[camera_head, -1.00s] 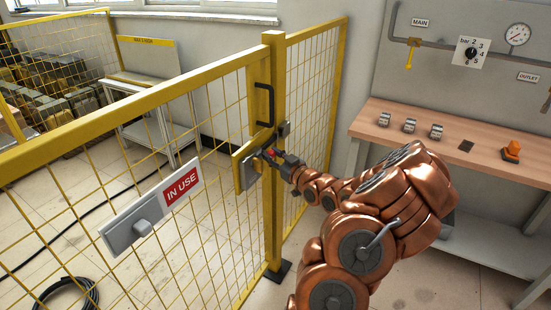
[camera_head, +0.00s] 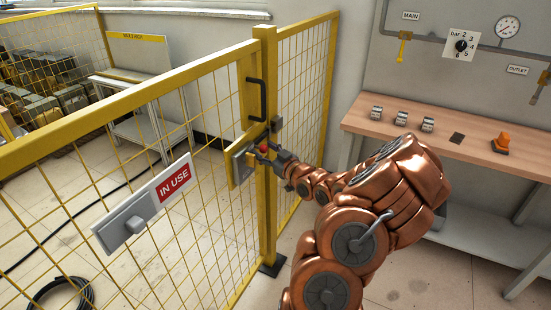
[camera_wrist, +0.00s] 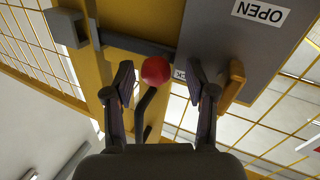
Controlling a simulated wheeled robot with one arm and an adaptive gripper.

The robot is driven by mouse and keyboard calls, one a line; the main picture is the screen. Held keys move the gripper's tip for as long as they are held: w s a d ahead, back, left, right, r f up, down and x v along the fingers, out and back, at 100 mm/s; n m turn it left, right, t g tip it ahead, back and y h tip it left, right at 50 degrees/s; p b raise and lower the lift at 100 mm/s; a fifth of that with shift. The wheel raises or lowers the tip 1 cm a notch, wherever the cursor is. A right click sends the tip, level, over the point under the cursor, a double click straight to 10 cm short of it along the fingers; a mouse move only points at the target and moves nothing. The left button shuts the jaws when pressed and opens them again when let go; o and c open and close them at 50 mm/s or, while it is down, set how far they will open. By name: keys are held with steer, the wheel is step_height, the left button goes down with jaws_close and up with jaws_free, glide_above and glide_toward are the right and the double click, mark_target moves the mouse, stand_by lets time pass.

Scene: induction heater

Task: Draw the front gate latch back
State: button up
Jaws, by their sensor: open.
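The latch on the yellow gate is a grey plate (camera_wrist: 235,45) with an OPEN label, upside down in the wrist view; it also shows in the head view (camera_head: 242,164). A dark bolt bar (camera_wrist: 135,43) runs from the plate toward a dark keeper block (camera_wrist: 67,27) on the post side. The latch has a red ball knob (camera_wrist: 156,70), also visible in the head view (camera_head: 264,148). My gripper (camera_wrist: 165,84) is open, one finger on each side of the knob, with gaps visible. Part of a second label behind the knob is hidden.
The yellow post (camera_head: 265,200) and mesh panels stand close around my gripper. A black gate handle (camera_head: 262,98) is above the latch. An IN USE sign (camera_head: 174,184) with a grey slider hangs on the gate. A wooden bench (camera_head: 460,145) is at right.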

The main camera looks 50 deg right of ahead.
steer(key=s+a, duration=0.1)
steer(key=s, duration=1)
steer(key=shift+s, duration=0.3)
stand_by(0.5)
